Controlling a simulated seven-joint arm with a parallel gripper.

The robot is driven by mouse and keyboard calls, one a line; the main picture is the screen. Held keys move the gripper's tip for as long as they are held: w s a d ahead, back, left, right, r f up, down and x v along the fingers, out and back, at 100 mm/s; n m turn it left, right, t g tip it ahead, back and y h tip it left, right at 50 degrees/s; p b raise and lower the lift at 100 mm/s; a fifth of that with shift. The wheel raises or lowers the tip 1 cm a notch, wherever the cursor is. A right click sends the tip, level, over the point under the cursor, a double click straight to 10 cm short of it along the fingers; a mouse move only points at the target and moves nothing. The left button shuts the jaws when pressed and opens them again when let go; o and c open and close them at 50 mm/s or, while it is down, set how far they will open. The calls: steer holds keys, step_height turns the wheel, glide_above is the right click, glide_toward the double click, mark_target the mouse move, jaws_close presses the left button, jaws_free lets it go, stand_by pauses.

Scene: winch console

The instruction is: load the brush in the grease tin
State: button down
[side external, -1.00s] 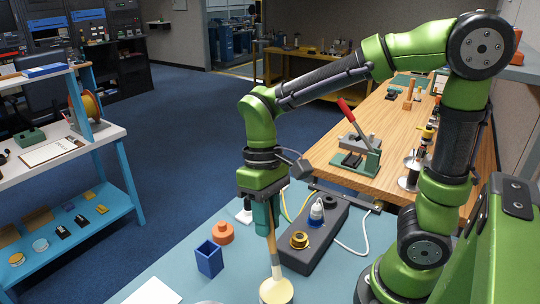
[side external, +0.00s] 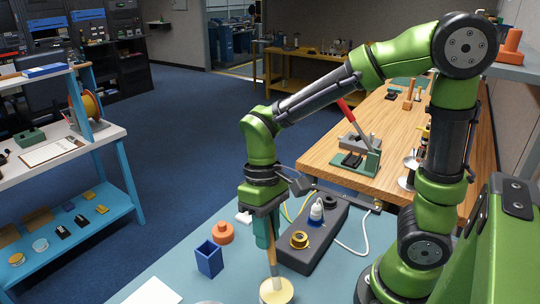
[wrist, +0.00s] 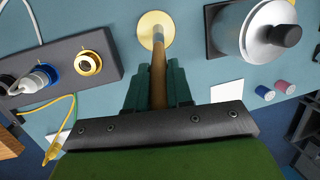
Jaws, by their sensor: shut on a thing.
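My gripper (side external: 263,236) points down and is shut on the wooden handle of the brush (side external: 271,260). In the wrist view the handle (wrist: 158,85) runs away from between my green fingers (wrist: 158,95) to a pale metal ferrule. The grease tin (side external: 278,293) is a round, cream-topped tin at the bottom edge of the side view. It also shows in the wrist view (wrist: 146,22). The brush's lower end is at the tin's cream surface, inside its rim. The bristles are hidden or sunk, and how deep I cannot tell.
A dark console (side external: 318,238) with a yellow ring and a white-and-blue plug stands right of the brush. A blue open box (side external: 209,259) and an orange knob (side external: 223,233) stand left. The wrist view shows a metal drum (wrist: 262,32) and two small spools (wrist: 275,90).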

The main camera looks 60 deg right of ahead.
steer(key=shift+f, duration=0.5)
stand_by(0.6)
stand_by(0.5)
steer(key=shift+r, duration=3.5)
